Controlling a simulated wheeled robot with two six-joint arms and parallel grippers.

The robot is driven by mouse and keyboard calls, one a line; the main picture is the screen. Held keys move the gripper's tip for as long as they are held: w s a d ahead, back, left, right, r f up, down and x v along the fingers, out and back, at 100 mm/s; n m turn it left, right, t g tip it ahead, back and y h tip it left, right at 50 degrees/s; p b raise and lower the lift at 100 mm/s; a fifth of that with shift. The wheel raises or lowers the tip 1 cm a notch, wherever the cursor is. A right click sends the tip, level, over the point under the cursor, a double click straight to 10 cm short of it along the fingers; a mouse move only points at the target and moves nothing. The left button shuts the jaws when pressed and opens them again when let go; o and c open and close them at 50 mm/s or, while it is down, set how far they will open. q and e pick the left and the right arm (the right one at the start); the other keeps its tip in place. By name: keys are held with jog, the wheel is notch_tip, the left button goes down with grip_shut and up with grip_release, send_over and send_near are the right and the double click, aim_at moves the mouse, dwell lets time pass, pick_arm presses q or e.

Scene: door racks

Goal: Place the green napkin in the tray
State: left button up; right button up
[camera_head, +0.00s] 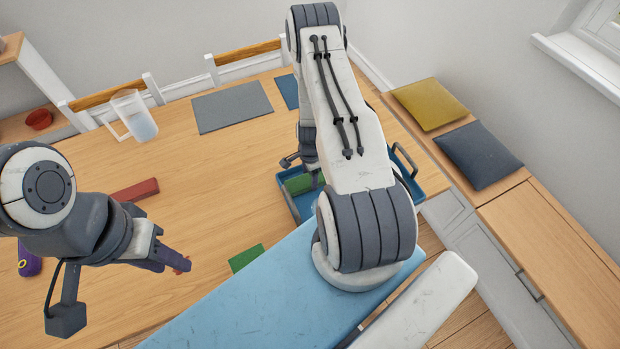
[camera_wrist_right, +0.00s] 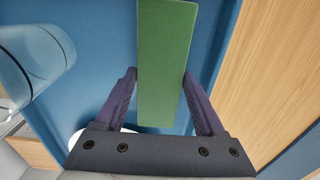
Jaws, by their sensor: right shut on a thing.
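A green napkin (camera_wrist_right: 166,60), a flat, folded-looking strip, stands between the fingers of my right gripper (camera_wrist_right: 161,78), which is shut on it. The blue tray (camera_wrist_right: 100,55) fills the background behind the napkin in the right wrist view. In the head view the tray (camera_head: 436,181) is partly hidden by my right arm, and the held napkin (camera_head: 298,184) shows at its left side. I cannot tell whether the napkin touches the tray floor. A second green piece (camera_head: 246,257) lies on the table. My left gripper (camera_head: 178,262) is over the table at the left; its finger opening is unclear.
A clear glass (camera_wrist_right: 32,65) is at the left of the right wrist view. A jug (camera_head: 134,116), a grey mat (camera_head: 232,106) and a dark red block (camera_head: 135,190) are on the wooden table. Cushions (camera_head: 478,155) lie on the bench at right. The table's middle is clear.

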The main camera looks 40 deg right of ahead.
jog(key=shift+r, duration=0.1)
jog(key=shift+f, duration=0.2)
jog(key=o, duration=1.3)
jog(key=shift+r, duration=0.1)
